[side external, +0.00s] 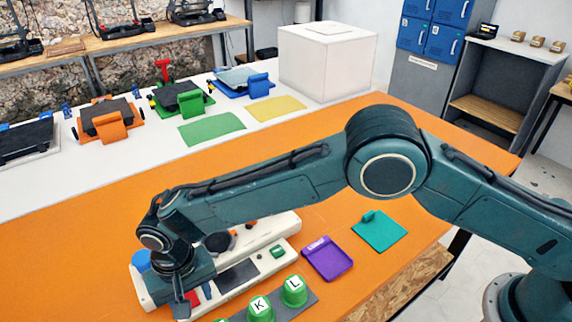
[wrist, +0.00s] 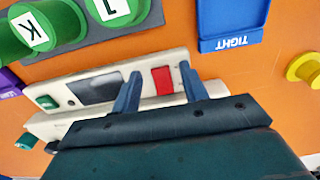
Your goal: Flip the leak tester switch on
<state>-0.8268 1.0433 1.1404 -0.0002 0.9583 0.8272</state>
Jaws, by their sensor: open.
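The leak tester (side external: 262,235) is a cream device on the orange table, partly covered by my arm in the side external view. In the wrist view the tester (wrist: 70,87) shows a dark screen (wrist: 98,90), a green button (wrist: 46,102) and a red switch (wrist: 163,80). My gripper (wrist: 160,75) is open and empty, with one blue finger on each side of the red switch. I cannot tell whether the fingers touch the tester or which way the switch is set. In the side external view my gripper (side external: 184,300) is low over the tester's near left end.
Green cups marked K (side external: 260,307) and L (side external: 294,291) stand on a dark strip close to the tester. A purple tray (side external: 328,262) and a teal tray (side external: 380,230) lie to the right. A blue tray marked TIGHT (wrist: 230,25) and yellow spool (wrist: 303,70) show in the wrist view.

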